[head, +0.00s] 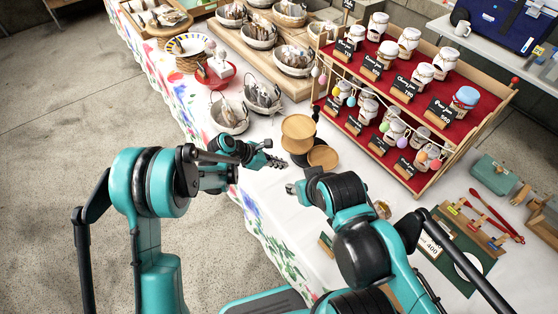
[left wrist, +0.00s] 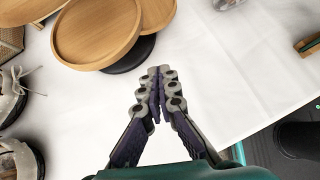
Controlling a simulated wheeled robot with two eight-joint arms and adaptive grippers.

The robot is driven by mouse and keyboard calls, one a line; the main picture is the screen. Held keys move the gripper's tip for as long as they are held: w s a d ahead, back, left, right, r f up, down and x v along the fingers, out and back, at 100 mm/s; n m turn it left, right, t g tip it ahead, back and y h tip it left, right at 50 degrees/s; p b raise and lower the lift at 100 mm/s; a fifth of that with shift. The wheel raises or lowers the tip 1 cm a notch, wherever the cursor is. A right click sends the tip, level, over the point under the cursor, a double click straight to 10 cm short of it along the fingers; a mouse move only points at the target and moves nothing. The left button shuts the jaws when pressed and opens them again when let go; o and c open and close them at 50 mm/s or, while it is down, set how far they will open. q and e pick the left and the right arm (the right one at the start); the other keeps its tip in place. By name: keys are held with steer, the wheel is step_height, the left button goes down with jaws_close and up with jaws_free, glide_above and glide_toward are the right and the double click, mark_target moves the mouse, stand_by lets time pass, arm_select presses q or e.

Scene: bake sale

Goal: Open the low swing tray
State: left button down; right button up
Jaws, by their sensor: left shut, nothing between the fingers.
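The tiered swing tray stands on the white tablecloth near the middle of the head view. Its round wooden upper tray (head: 298,126) has a raised rim. The low round wooden tray (head: 322,156) sticks out to the lower right from under it. In the left wrist view the upper tray (left wrist: 98,32) overlaps part of the other round tray (left wrist: 158,14), above a black base (left wrist: 130,56). My left gripper (head: 277,162) is shut and empty, just left of the stand and apart from it. My right gripper (head: 291,188) is below the stand; its finger opening is unclear.
Baskets of bagged goods (head: 231,116) stand behind and left of the stand. A red-shelved jar rack (head: 390,100) with hanging ornaments stands to the right. A red bowl (head: 214,74) is at the back left. The cloth in front of the stand is mostly clear.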

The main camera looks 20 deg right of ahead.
arm_select(q)
steer(key=b+x, duration=0.1)
steer(key=x, duration=0.5)
steer(key=shift+f+b, duration=0.2)
steer(key=shift+b, duration=0.15)
steer(key=d+b, duration=0.1)
steer(key=d, duration=0.2)
steer(key=shift+w+d, duration=0.1)
steer(key=shift+d, duration=0.55)
arm_select(e)
steer(key=shift+f, duration=1.65)
